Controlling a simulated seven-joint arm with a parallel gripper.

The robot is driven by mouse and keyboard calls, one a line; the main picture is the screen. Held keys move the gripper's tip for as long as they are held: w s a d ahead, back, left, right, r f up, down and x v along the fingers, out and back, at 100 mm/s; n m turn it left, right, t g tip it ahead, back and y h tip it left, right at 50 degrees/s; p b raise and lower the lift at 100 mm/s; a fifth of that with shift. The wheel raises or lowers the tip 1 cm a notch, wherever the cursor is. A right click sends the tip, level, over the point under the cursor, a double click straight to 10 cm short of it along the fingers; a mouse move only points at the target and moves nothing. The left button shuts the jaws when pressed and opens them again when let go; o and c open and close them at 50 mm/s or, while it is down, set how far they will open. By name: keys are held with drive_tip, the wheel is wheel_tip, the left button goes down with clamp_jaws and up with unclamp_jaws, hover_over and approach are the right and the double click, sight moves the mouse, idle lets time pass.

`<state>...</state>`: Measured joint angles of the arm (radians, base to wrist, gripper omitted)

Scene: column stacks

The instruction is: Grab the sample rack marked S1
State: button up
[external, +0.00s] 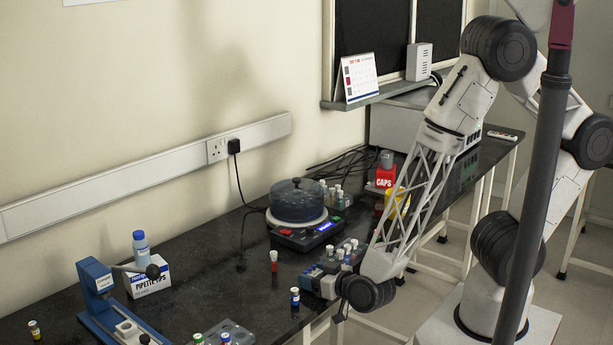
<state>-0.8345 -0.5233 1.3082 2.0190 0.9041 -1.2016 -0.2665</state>
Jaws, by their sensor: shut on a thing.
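A grey-blue sample rack (331,266) holding several capped vials stands near the front edge of the dark bench, right of the middle. My gripper (318,281) is at the front side of this rack and is shut on it. The fingertips are small and partly hidden against the rack. I cannot read a mark on it, so S1 cannot be confirmed.
A round-lidded centrifuge (298,202) stands behind the held rack. Loose vials stand close by, one red (274,262) and one blue (295,298). A red CAPS box (385,177) is at the back. A blue press (98,285) and pipette tip box (150,282) are left.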

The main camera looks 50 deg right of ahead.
sight(314, 272)
drive_tip(key=shift+r, duration=0.8)
wheel_tip(314, 272, up, 2)
drive_tip(key=shift+r, duration=0.1)
drive_tip(key=s+d, duration=0.2)
drive_tip(key=s, duration=0.2)
drive_tip(key=s+d, duration=0.3)
drive_tip(key=s, duration=0.2)
drive_tip(key=s+d+r, duration=0.1)
drive_tip(key=s+d, duration=0.2)
drive_tip(key=s, duration=0.1)
drive_tip(key=shift+s+d+r, duration=0.1)
drive_tip(key=shift+s+d, duration=0.05)
drive_tip(key=shift+s, duration=0.15)
